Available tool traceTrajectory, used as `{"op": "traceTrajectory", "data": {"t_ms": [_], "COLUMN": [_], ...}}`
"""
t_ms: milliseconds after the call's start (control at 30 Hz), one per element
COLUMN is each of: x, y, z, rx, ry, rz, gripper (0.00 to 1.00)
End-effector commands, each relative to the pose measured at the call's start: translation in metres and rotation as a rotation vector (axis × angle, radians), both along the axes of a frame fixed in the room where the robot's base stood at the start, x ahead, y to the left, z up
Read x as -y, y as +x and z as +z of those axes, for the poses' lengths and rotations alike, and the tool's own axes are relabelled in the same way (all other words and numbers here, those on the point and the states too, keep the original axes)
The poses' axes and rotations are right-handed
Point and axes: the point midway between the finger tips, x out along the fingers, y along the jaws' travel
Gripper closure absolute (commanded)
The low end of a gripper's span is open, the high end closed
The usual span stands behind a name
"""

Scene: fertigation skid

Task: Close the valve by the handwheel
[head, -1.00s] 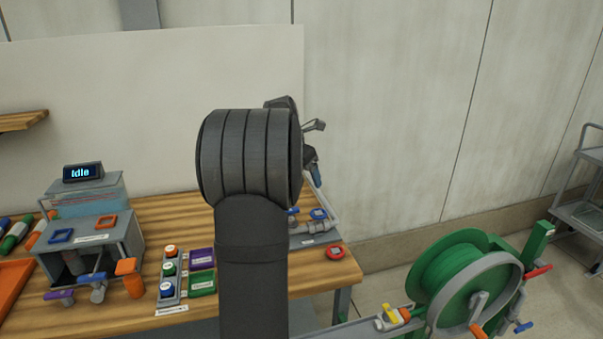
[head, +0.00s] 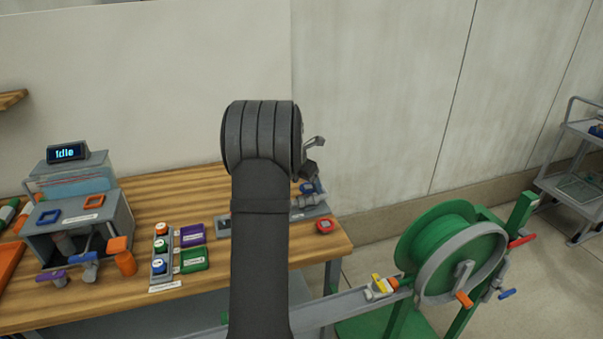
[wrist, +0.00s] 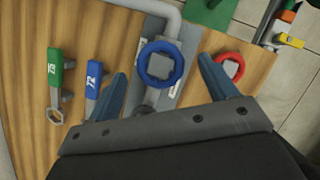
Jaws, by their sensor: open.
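A blue ring-shaped handwheel (wrist: 161,62) sits on a grey valve and pipe in the wrist view. Part of it shows in the head view (head: 308,188), just below my gripper and mostly hidden by it. My gripper (wrist: 163,68) is open, with one blue-grey finger on either side of the handwheel in the picture. I cannot tell whether the fingertips are level with the wheel or above it. Nothing is held.
A red ring-shaped piece (wrist: 229,68) lies just right of the right finger, also at the bench's right end (head: 325,226). Green-handled (wrist: 54,80) and blue-handled (wrist: 93,80) wrenches lie left. A green hose reel (head: 450,250) stands right of the bench.

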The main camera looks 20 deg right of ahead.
Motion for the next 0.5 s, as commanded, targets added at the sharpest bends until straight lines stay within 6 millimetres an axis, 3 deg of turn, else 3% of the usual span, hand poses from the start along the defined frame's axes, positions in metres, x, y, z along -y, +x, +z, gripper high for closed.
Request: {"op": "traceTrajectory", "data": {"t_ms": [200, 467, 500], "x": [0.0043, 0.0045, 0.0044], "y": [0.0028, 0.0029, 0.0029], "z": [-0.0121, -0.0125, -0.0124], "rx": [0.001, 0.001, 0.001], "ry": [0.000, 0.000, 0.000], "rz": [0.000, 0.000, 0.000], "gripper": [0.22, 0.22, 0.30]}}
